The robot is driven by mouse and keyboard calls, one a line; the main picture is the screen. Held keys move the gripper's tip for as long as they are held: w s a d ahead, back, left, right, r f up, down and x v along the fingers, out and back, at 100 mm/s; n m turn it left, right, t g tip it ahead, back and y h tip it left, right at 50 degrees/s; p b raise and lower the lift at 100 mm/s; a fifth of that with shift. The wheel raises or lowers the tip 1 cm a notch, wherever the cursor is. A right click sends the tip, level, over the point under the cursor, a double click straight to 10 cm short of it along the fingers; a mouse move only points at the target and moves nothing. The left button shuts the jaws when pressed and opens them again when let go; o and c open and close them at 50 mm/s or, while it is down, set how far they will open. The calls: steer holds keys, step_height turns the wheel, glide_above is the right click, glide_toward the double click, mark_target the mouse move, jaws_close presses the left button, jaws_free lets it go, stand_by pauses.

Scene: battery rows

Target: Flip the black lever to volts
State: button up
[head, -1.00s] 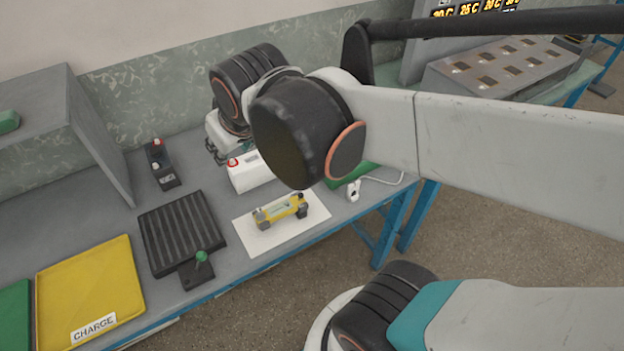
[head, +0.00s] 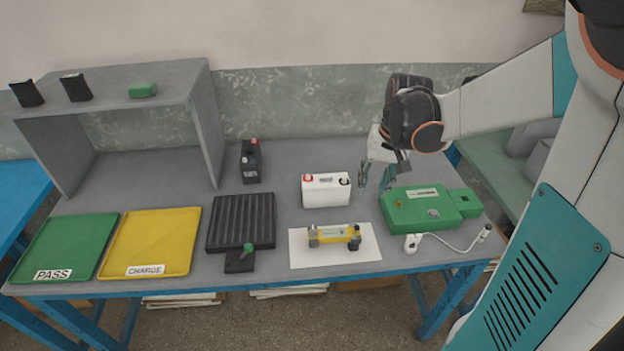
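A green box (head: 408,217) with a pale label and a round grey knob (head: 433,212) lies at the right of the bench. I cannot make out a black lever or the word volts on it. My gripper (head: 376,184) hangs above the bench, between the white battery and the green box, fingers apart and pointing down. Nothing shows between the fingers.
A white battery (head: 326,194), a black battery (head: 251,162) and a yellow device (head: 334,234) on a white sheet (head: 362,257) stand near. A white plug and cable (head: 455,243) lie before the green box. The green PASS tray (head: 66,247) and yellow CHARGE tray (head: 152,240) are left.

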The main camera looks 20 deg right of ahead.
mark_target(358, 226)
steer(key=shift+g+y, duration=0.3)
steer(key=shift+y, duration=0.2)
steer(key=a+f+b, duration=0.1)
steer(key=f, duration=0.4)
steer(key=a+f+b, duration=0.1)
steer(key=f+b, duration=0.1)
steer(key=f, duration=0.2)
steer(key=f+b, duration=0.2)
steer(key=f, duration=0.3)
steer(key=shift+s+a+f, duration=0.3)
steer(key=shift+a, duration=0.1)
jaws_close()
